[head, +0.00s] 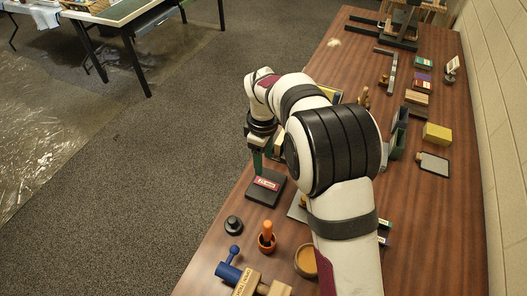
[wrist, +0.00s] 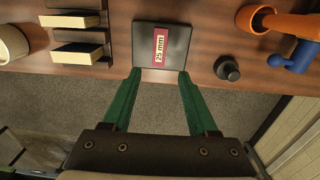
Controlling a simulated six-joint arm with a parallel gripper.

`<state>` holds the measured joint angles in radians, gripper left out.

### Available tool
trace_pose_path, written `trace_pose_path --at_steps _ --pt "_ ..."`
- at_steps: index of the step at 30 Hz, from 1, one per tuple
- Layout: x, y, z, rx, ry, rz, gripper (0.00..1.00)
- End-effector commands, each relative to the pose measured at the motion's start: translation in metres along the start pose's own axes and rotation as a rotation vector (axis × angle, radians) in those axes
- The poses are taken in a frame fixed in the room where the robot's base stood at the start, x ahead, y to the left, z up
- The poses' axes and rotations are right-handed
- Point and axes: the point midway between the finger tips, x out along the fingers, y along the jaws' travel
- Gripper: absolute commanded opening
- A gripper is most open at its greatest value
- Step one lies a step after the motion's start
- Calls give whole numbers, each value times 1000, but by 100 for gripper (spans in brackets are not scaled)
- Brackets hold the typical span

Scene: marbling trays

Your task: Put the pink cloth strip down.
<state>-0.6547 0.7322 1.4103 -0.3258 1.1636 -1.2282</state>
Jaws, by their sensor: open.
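A small pink strip (wrist: 160,45) with a pale label reading "25 mm" lies flat on a dark square block (wrist: 177,58). In the head view the pink strip (head: 267,183) shows on top of the same block (head: 263,196), at the table's left edge. I cannot tell from its look whether it is cloth. My gripper (wrist: 159,72) has green fingers, spread apart with nothing between them. The fingertips are by the block's edge nearest the floor side. In the head view my gripper (head: 257,163) points down just behind the block, partly hidden by my arm.
A yellow block (head: 437,134) and a grey board (head: 433,164) lie at the right. Carpet lies beyond the table's left edge.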

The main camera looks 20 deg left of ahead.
Motion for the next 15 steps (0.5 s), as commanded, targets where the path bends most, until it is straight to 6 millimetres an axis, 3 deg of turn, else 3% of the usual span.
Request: trace_pose_path --at_steps 4,11,13,15 --pt "-29 0 0 0 1 2 59" --pt "-42 0 2 7 0 0 59" --pt "-53 -2 17 84 6 -3 59" --pt "-78 -11 56 285 16 -13 59"
